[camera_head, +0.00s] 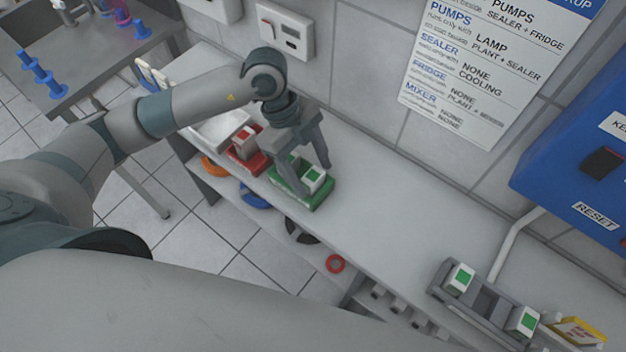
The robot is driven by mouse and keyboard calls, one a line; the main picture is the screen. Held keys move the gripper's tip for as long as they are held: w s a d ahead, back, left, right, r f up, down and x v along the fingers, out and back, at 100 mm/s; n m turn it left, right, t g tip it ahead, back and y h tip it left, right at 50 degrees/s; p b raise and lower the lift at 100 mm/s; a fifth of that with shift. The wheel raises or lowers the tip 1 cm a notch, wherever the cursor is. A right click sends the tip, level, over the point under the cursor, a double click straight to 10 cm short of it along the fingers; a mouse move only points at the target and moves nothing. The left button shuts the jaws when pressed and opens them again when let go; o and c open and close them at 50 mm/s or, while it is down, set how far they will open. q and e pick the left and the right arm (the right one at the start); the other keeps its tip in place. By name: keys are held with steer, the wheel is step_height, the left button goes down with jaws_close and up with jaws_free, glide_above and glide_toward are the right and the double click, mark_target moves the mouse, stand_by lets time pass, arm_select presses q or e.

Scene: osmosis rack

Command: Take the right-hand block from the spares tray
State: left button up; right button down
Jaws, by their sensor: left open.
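A green tray (322,200) sits on the grey bench under my left gripper (310,178). In its right part stands a white block with a green top (313,176), between the two fingers in the picture. Another pale block shows behind the fingers at the tray's left part, mostly hidden. My left gripper is open and points down, with one finger on the near side of the right-hand block and one on the far side. I cannot tell whether the fingers touch it. My right gripper is out of view.
A red tray (262,163) with a red-topped block stands just left of the green tray. A grey rack (487,302) at lower right holds two green-topped blocks. The bench between is clear. A wall and blue box (575,150) bound the back.

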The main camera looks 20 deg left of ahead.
mark_target(314, 177)
arm_select(q)
steer(key=c, duration=1.2)
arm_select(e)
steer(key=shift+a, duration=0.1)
arm_select(q)
steer(key=shift+r, duration=0.1)
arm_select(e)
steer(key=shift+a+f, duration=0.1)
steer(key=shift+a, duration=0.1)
